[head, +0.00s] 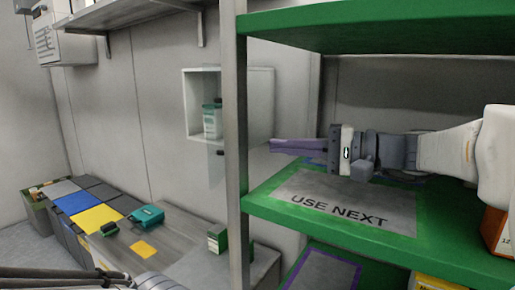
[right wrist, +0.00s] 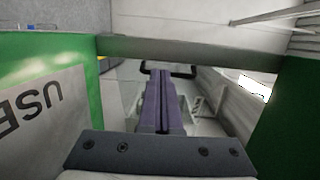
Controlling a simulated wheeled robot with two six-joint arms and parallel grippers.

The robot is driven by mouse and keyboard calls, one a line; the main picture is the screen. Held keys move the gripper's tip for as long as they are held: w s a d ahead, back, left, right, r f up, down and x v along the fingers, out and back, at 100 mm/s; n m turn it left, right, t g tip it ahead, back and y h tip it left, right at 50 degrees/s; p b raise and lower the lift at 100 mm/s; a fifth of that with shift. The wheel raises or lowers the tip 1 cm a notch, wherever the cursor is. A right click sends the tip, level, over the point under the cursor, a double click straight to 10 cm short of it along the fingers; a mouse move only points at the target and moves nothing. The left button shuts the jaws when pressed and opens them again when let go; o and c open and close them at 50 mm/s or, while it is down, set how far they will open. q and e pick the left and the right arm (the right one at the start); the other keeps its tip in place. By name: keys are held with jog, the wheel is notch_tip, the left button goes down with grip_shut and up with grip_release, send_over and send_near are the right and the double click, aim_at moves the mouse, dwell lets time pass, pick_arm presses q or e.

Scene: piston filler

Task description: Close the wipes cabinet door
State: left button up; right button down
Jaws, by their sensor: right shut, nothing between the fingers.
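The white wipes cabinet (head: 262,90) hangs on the back wall in the head view, partly behind a grey shelf post. Its front looks open on the left part, where a canister with a green top (head: 211,121) stands inside. I cannot clearly make out the door or its angle. My right gripper (head: 274,146) reaches left over the green shelf, its purple fingers shut and empty, tips near the post and below the cabinet's right part. In the right wrist view the fingers (right wrist: 160,75) point toward a dark bar-shaped handle (right wrist: 182,72); contact cannot be told. My left gripper is not in view.
The grey post (head: 234,120) and the green shelf marked USE NEXT (head: 440,240) lie close around my right arm. Another green shelf (head: 370,28) is above. A bench with a teal box (head: 147,216) and coloured bins (head: 72,203) stands at lower left.

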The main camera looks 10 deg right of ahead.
jog(key=s+a+f+n+g+h+p, duration=0.4)
jog(key=s+a+f+g, duration=0.4)
jog(key=s+a+f, duration=0.5)
jog(key=s+d+f+n+h+p, duration=0.3)
jog(key=s+d+f+n+h, duration=0.4)
jog(key=s+f+n+h, duration=0.3)
jog(key=w+a+r+m+y, duration=0.2)
jog(key=w+r+m+y, duration=0.9)
jog(key=m, duration=1)
jog(key=w+d+r+m+t, duration=0.1)
jog(key=w+r+m, duration=0.1)
jog(key=w, duration=0.1)
jog(key=w+d+r+m+t+y, duration=0.1)
jog(key=w+d+r+m, duration=0.1)
jog(key=w+d+r+m+t, duration=0.1)
jog(key=w+d+r+m, duration=0.1)
jog(key=w, duration=0.1)
jog(key=shift+w+d+r+t+y, duration=0.1)
jog(key=shift+w+r+t+y, duration=0.2)
jog(key=shift+w+r+y, duration=0.1)
jog(key=w+d+r+m+t+y, duration=0.2)
jog(key=w+d+r+m+t, duration=0.3)
jog(key=d+r, duration=0.3)
jog(key=f+p+x, duration=0.1)
jog(key=p+x, duration=0.2)
jog(key=x, duration=1)
jog(key=shift+w, duration=0.2)
